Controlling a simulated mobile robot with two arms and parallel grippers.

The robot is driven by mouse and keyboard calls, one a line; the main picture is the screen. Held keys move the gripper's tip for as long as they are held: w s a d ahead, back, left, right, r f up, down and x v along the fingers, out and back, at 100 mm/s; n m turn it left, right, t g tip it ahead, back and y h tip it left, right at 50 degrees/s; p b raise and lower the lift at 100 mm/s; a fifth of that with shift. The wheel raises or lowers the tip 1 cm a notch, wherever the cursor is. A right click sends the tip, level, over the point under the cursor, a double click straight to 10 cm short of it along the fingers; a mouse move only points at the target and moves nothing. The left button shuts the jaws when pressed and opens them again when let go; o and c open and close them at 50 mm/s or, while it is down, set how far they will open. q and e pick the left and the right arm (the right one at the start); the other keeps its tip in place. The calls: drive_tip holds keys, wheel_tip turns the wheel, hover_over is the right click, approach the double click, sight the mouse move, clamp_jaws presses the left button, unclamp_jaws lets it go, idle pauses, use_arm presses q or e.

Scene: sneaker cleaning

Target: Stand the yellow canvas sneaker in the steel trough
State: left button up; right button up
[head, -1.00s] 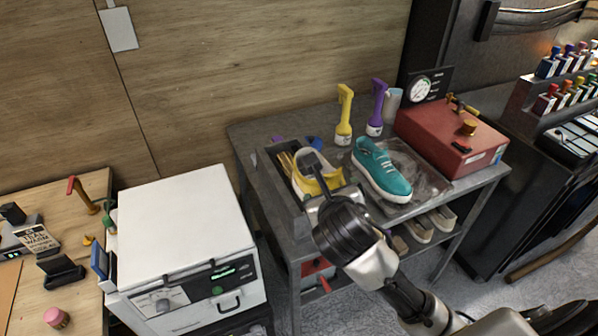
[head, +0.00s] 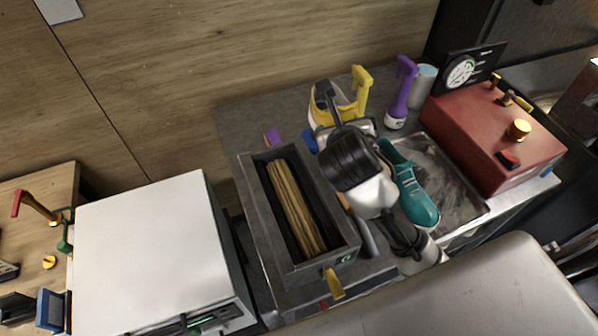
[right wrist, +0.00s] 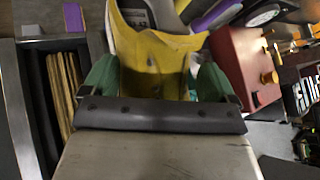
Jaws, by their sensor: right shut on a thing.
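The yellow canvas sneaker (head: 347,106) is in my right gripper (head: 334,122), behind and to the right of the trough in the head view. In the right wrist view the sneaker (right wrist: 158,62) sits between the green fingers of the right gripper (right wrist: 157,82), which are shut on it. Its lower part is hidden by the gripper, and I cannot tell its height above the bench. The steel trough (head: 263,233) is a long grey box with several tan strips lying inside; no shoe is in it. Its side also shows in the right wrist view (right wrist: 28,95). My left gripper is not in view.
A teal sneaker (head: 412,190) lies in a shallow metal tray (head: 462,213) right of my right arm. A purple spray bottle (head: 399,98), a yellow bottle (head: 361,86) and a red box (head: 497,140) stand behind. A white machine (head: 150,250) is left of the trough.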

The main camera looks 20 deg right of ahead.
drive_tip(key=s+a+f+p, duration=0.2)
drive_tip(key=s+a+f, duration=0.1)
drive_tip(key=a+f, duration=0.7)
drive_tip(key=shift+a, duration=1.2)
drive_tip(key=o, duration=0.9)
drive_tip(key=shift+f, duration=0.1)
drive_tip(key=shift+c, duration=0.2)
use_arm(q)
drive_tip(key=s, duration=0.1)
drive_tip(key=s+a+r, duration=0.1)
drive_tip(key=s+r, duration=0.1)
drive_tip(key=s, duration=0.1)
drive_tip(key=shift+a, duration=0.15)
